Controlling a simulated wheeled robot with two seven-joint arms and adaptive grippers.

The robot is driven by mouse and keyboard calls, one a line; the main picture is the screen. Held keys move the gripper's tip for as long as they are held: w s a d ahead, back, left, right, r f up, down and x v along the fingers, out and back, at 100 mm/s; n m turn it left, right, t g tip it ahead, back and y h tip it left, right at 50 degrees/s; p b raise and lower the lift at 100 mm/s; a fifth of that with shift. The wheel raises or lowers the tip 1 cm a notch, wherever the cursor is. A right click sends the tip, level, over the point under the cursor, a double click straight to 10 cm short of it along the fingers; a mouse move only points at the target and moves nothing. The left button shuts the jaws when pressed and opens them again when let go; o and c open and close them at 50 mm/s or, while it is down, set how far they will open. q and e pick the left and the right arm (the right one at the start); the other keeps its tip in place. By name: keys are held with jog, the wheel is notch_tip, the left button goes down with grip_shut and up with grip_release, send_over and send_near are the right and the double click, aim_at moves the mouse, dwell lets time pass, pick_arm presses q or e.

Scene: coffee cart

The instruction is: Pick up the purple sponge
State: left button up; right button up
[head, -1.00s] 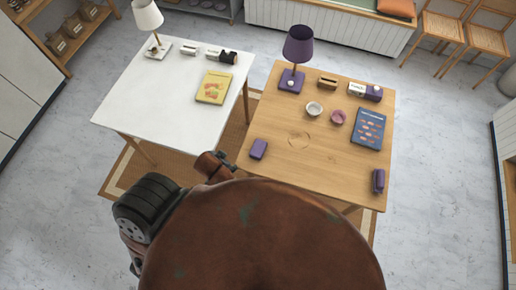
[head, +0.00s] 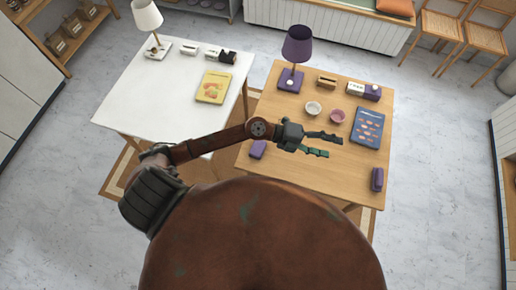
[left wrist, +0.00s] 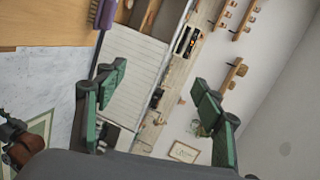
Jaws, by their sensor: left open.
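A small purple block (head: 257,150), which looks like the sponge, lies at the front left of the wooden table (head: 285,175). Another purple item (head: 377,180), which may be a brush, is at the front right corner. My left gripper (head: 333,147) is open and empty above the middle of the wooden table. It is right of the purple block, with its fingers pointing right. In the left wrist view its green fingers (left wrist: 160,95) are spread, and a purple item with bristles (left wrist: 103,14) shows at the upper left. My right gripper is not in view.
A purple lamp (head: 297,45), a white cup (head: 313,108), a pink cup (head: 337,116) and a blue book (head: 367,128) stand or lie farther back and right. A white table (head: 150,100) holds a yellow book (head: 213,87) and a white lamp (head: 147,16).

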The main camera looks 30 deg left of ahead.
pick_arm(q)
notch_tip(320, 180, down, 7)
jog(key=s+a+m+g+y, duration=0.2)
jog(key=m+g+y, duration=0.1)
jog(key=g+y, duration=0.3)
jog(key=y, duration=0.8)
send_over(258, 147)
jog(key=shift+m, duration=0.4)
jog(key=f, duration=1.2)
jog(key=shift+d, duration=0.35)
jog(key=shift+a+f, duration=0.1)
jog(key=shift+f, duration=0.8)
jog(key=f, duration=0.2)
jog(key=f+p, duration=0.1)
jog(key=f, duration=0.2)
jog(key=shift+a+f, duration=0.2)
jog(key=shift+f, duration=0.15)
jog(key=shift+c, duration=0.3)
jog(key=c, duration=1)
